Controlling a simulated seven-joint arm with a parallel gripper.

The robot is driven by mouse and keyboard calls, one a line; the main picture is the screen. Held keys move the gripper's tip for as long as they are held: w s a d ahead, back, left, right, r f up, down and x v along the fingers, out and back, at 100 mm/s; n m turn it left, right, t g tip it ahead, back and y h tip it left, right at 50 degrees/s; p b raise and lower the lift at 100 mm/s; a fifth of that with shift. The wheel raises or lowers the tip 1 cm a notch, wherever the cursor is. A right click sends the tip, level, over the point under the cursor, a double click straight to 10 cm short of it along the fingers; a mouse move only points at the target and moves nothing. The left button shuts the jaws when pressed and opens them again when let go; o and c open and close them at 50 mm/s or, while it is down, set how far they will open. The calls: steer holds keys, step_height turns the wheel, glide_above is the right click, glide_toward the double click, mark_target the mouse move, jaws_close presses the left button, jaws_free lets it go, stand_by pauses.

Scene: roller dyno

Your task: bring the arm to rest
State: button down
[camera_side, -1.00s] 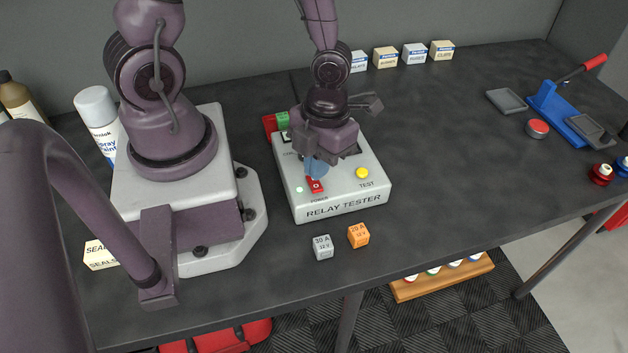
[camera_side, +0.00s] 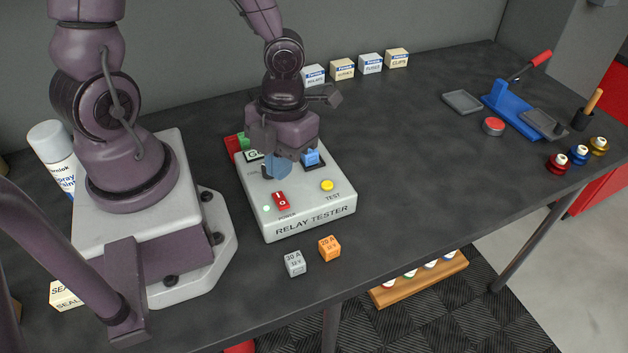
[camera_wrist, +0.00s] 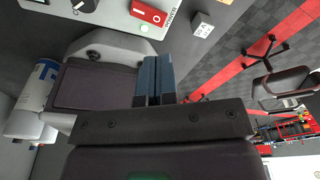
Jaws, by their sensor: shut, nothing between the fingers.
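My gripper (camera_side: 277,168) is above the relay tester (camera_side: 304,219), at its left half behind the red power switch (camera_side: 280,200). Its blue fingers are closed together and empty; they also show in the wrist view (camera_wrist: 153,80). The fingers appear clear of the switch, which shows in the wrist view (camera_wrist: 149,16) too. A blue relay (camera_side: 312,157) sits on the tester's right rear. A yellow TEST button (camera_side: 327,185) and a pale green light (camera_side: 266,208) are on the top face.
A grey 30 A cube (camera_side: 295,263) and an orange 20 A cube (camera_side: 330,248) lie in front of the tester. Small boxes (camera_side: 343,69) stand along the back. A spray can (camera_side: 52,150) is at left.

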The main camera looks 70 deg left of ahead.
steer(key=n, duration=0.5)
steer(key=shift+s+a, duration=0.15)
steer(key=shift+s, duration=0.25)
steer(key=a+r+n+t, duration=0.2)
steer(key=r+n+t, duration=0.1)
steer(key=r+n, duration=0.7)
steer(key=a+r+n+t, duration=0.1)
steer(key=r+n+t, duration=0.3)
steer(key=r+n, duration=0.7)
steer(key=n, duration=0.4)
steer(key=shift+s+a+r+y, duration=0.15)
steer(key=shift+a+r+y, duration=0.05)
steer(key=shift+a+y, duration=0.2)
